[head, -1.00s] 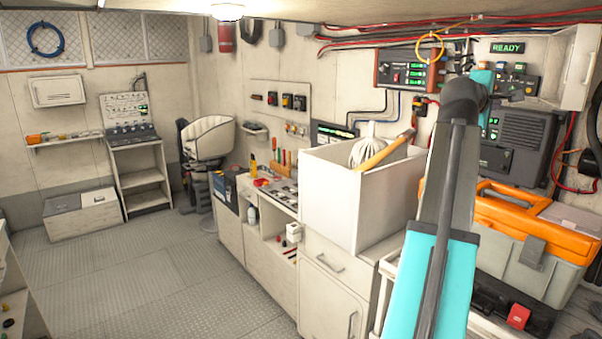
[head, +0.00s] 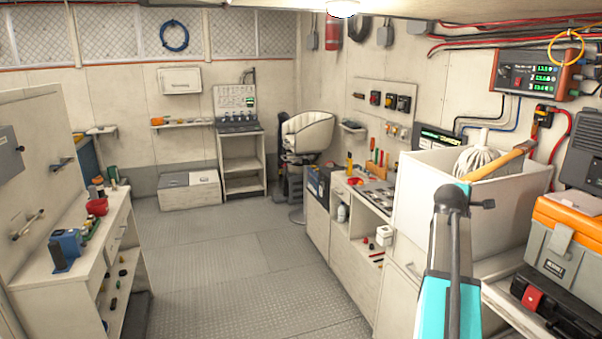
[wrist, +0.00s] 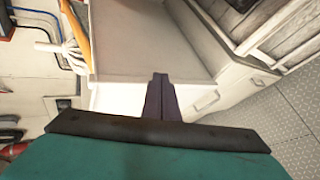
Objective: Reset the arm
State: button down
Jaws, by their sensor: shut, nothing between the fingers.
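My gripper (wrist: 160,96) shows in the wrist view as two dark fingers pressed together with nothing between them. It is in front of a large white open bin (wrist: 150,50), and I cannot tell the gap between them. In the head view my arm rises from the bottom right, teal below and dark grey above, with its dark joint in front of the white bin (head: 415,190). My fingers are not clear in that view.
An orange-and-grey toolbox (head: 565,245) is at the right. A white counter (head: 340,225) with tools runs along the right side. The metal floor (head: 225,265) between is clear.

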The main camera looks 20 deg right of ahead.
jog(key=w+a+f+n+y, duration=0.15)
jog(key=w+a+f, duration=0.35)
jog(key=a+f, duration=0.6)
jog(key=w+a+f+n+y, duration=0.1)
jog(key=w+a+f+y, duration=0.4)
jog(key=f, duration=1)
jog(key=s+a+f+g+b, duration=0.1)
jog(key=s+a+f+g, duration=0.15)
jog(key=a+f, duration=1.95)
jog(key=s+a+f+g+y, duration=0.3)
jog(key=s+a+f, duration=1.2)
jog(key=a, duration=0.3)
jog(key=s+a+f+m+g, duration=0.1)
jog(key=s+a+m, duration=0.2)
jog(key=s, duration=0.4)
jog(key=s+a+f+m+g+y, duration=0.1)
jog(key=s+a+m+g, duration=0.1)
jog(key=s, duration=0.4)
jog(key=s+a+f+m+g, duration=0.1)
jog(key=s+a+m, duration=0.2)
jog(key=s, duration=0.4)
jog(key=shift+s+a+f+m+g+b, duration=0.25)
jog(key=shift+s+a+m+g+b, duration=0.05)
jog(key=shift+m+g+b, duration=0.1)
jog(key=shift+d+y, duration=0.1)
jog(key=shift+y, duration=0.15)
